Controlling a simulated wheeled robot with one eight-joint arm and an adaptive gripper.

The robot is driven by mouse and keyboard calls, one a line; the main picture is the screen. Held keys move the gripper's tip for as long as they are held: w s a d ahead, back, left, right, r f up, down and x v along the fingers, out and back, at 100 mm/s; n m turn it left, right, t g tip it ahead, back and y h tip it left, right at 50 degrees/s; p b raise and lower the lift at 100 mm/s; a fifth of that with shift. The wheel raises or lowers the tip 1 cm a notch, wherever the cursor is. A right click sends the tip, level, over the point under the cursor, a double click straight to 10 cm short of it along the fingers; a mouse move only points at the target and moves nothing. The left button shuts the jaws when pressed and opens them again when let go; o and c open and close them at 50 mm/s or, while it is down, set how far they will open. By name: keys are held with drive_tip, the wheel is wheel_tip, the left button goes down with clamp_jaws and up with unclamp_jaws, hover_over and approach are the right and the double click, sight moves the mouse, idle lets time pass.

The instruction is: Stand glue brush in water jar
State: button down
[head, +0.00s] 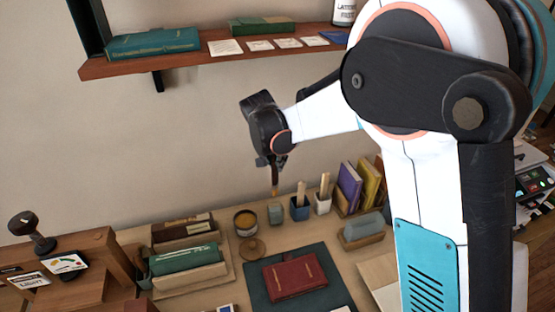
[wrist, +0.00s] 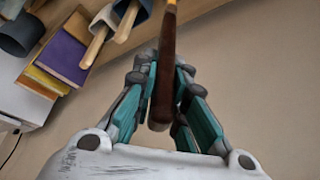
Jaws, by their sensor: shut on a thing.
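My gripper (head: 272,162) is shut on the glue brush (head: 275,181) and holds it upright above the back of the desk. In the wrist view the brush (wrist: 163,95) shows a dark brown handle between the fingers, with a yellowish band at the top edge; its bristles are out of view. Below the brush in the head view stands a small grey-green block-like vessel (head: 275,214), perhaps the water jar; I cannot tell for sure. The brush hangs clear above it. A round pot with amber contents (head: 245,223) stands just left of it.
A blue cup (head: 299,210) and a white cup (head: 322,205), each with a wooden handle standing in it, are close on the right. Upright books (head: 350,187) stand farther right. A red book (head: 294,276) lies on a dark mat (head: 260,292) in front. A shelf (head: 205,58) hangs above.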

sight(277, 186)
drive_tip(key=shift+f+b, duration=3.5)
drive_tip(key=shift+f, duration=2.05)
drive_tip(key=c, duration=1.5)
unclamp_jaws()
drive_tip(key=shift+c, duration=0.2)
drive_tip(key=shift+a+r, duration=0.1)
drive_tip(key=v, duration=1.2)
drive_tip(key=shift+s, duration=0.1)
